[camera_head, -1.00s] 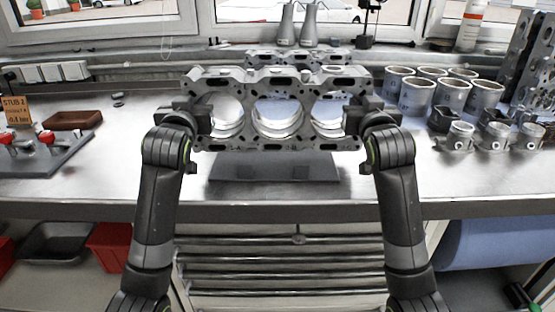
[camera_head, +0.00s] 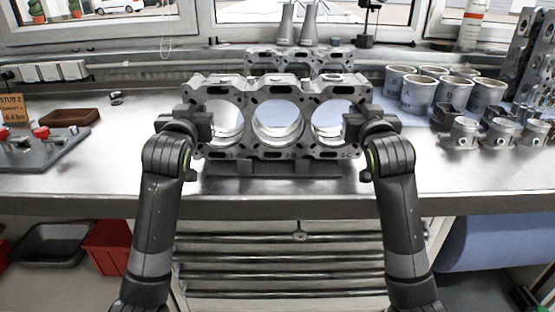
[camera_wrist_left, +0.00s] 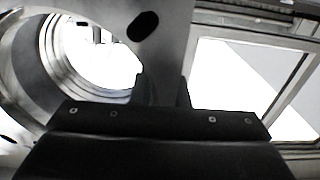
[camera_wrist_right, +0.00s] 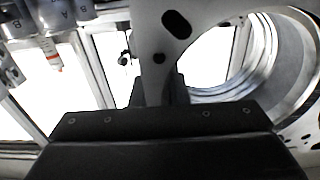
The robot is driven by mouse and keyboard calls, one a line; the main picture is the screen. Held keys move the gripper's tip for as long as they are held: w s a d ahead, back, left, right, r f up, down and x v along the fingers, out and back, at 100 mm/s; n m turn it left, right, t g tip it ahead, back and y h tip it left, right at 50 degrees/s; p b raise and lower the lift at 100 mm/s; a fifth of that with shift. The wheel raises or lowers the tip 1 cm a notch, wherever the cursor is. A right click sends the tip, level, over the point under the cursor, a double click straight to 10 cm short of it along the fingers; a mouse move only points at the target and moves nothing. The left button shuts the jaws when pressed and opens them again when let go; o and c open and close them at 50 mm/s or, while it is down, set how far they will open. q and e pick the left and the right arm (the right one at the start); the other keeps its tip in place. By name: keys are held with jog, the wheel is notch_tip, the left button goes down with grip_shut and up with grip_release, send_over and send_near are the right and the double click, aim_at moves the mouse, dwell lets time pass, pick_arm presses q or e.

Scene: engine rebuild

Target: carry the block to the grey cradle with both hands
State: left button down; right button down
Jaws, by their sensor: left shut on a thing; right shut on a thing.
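The block (camera_head: 240,152) is a grey metal casting with three large round bores, held level in the middle of the head view. My left gripper (camera_head: 203,123) is shut on its left end and my right gripper (camera_head: 355,125) is shut on its right end. The block also shows in the left wrist view (camera_wrist_left: 165,45) and the right wrist view (camera_wrist_right: 155,40), between the fingers. The grey cradle (camera_head: 270,170) is on the bench just below and behind the block, mostly hidden by it. I cannot tell whether they touch.
Another grey casting (camera_head: 300,60) stands behind the block. Several cylinder liners (camera_head: 420,95) and pistons (camera_head: 462,132) stand to the right. A brown tray (camera_head: 70,117) and a fixture with red knobs (camera_head: 42,150) are at the left.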

pick_arm(q)
jog(key=shift+a+f+b, duration=0.15)
jog(key=shift+f+b, duration=0.35)
jog(key=shift+f, duration=0.1)
pick_arm(e)
jog(key=shift+d+f, duration=0.2)
jog(key=shift+f, duration=0.4)
pick_arm(q)
jog(key=c, duration=1.7)
grip_release()
jog(key=shift+c, duration=0.2)
pick_arm(e)
jog(key=c, duration=1.7)
grip_release()
jog(key=shift+c, duration=0.2)
pick_arm(q)
jog(key=o, duration=0.3)
jog(key=shift+s, duration=0.1)
pick_arm(e)
jog(key=o, duration=0.3)
jog(key=shift+s+a, duration=0.1)
jog(key=shift+a, duration=0.05)
pick_arm(q)
jog(key=shift+o, duration=0.2)
pick_arm(e)
jog(key=shift+o, duration=0.2)
